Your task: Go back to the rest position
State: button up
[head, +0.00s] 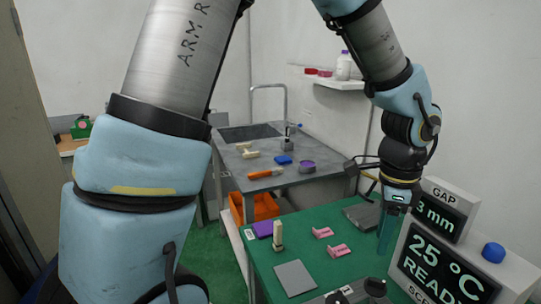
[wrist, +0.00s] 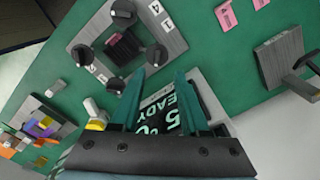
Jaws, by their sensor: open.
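My gripper (head: 384,238) hangs over the right part of the green table (head: 262,262), in front of the display box (head: 448,262). In the wrist view my gripper (wrist: 158,72) shows two teal fingers spread apart with nothing held between them. The display's lit text shows between and below the fingers there. A grey fixture plate (wrist: 92,28) with several black knobs lies beyond the fingertips. A dark grey block with a lever (wrist: 280,58) is at the right. In the head view my arm hides part of the scene.
Two pink brackets (head: 340,250) and a flat grey plate (head: 295,278) lie on the green table. A blue button (head: 493,252) sits on the display box. A grey sink bench (head: 262,181) with loose items stands behind, above an orange bin (head: 262,207). A wall shelf (head: 340,84) is higher up.

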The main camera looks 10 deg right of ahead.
jog(key=w+a+n, duration=0.6)
jog(key=a, duration=0.3)
jog(key=w+a+n, duration=0.5)
jog(key=a+n, duration=0.1)
jog(key=a, duration=0.3)
jog(key=a+r+n+t, duration=0.1)
jog(key=a+n, duration=0.9)
jog(key=a, duration=0.6)
jog(key=shift+w+n+t, duration=0.3)
jog(key=shift+w, duration=0.05)
jog(key=shift+w+f, duration=0.1)
